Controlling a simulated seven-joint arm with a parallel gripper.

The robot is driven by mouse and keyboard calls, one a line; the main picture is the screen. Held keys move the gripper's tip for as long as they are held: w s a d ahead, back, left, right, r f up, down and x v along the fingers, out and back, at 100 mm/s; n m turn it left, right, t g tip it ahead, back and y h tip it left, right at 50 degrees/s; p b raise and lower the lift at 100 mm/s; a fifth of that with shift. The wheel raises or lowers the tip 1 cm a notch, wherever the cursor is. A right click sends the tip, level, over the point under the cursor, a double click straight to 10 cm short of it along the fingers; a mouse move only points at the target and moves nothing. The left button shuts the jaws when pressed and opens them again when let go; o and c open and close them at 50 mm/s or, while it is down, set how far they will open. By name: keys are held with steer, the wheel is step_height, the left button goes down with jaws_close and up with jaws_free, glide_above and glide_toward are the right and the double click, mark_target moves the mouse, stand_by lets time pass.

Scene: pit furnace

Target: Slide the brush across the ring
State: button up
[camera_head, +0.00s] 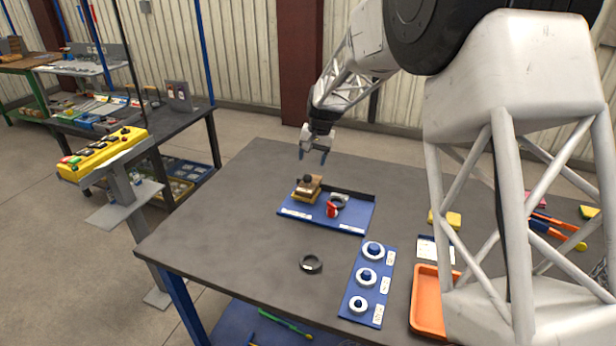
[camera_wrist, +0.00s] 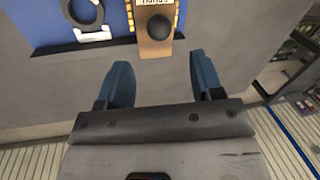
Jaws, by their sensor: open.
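The brush (camera_head: 311,186) is a wooden block with a dark round knob and yellow bristles. It stands on the left part of a blue board (camera_head: 312,214). In the wrist view the brush (camera_wrist: 150,46) lies just beyond the fingertips, roughly centred between them. A grey ring (camera_head: 340,198) sits on the same board right of the brush, with a red piece beside it. In the wrist view the ring (camera_wrist: 85,12) is left of the brush and partly cut off. My gripper (camera_head: 313,157) is open and empty, above and behind the brush, not touching it. Its blue fingers also show in the wrist view (camera_wrist: 161,66).
A dark loose ring (camera_head: 310,263) lies on the grey table in front of the board. A blue plate with several ring-and-peg stations (camera_head: 367,290) and an orange tray (camera_head: 428,300) stand to the right. A dark raised edge (camera_head: 356,191) runs along the board's back. The table's left is clear.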

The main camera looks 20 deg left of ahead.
mark_target(309, 175)
steer(key=shift+f, duration=0.15)
steer(key=shift+s+a+f, duration=0.1)
steer(key=shift+a+f, duration=0.15)
steer(key=shift+f, duration=1)
steer(key=shift+a+f, duration=0.25)
steer(key=shift+f, duration=0.95)
steer(key=shift+s+a+f, duration=0.1)
steer(key=shift+a+f, duration=0.15)
steer(key=shift+f, duration=1)
steer(key=shift+c, duration=0.2)
steer(key=shift+d, duration=0.1)
jaws_close()
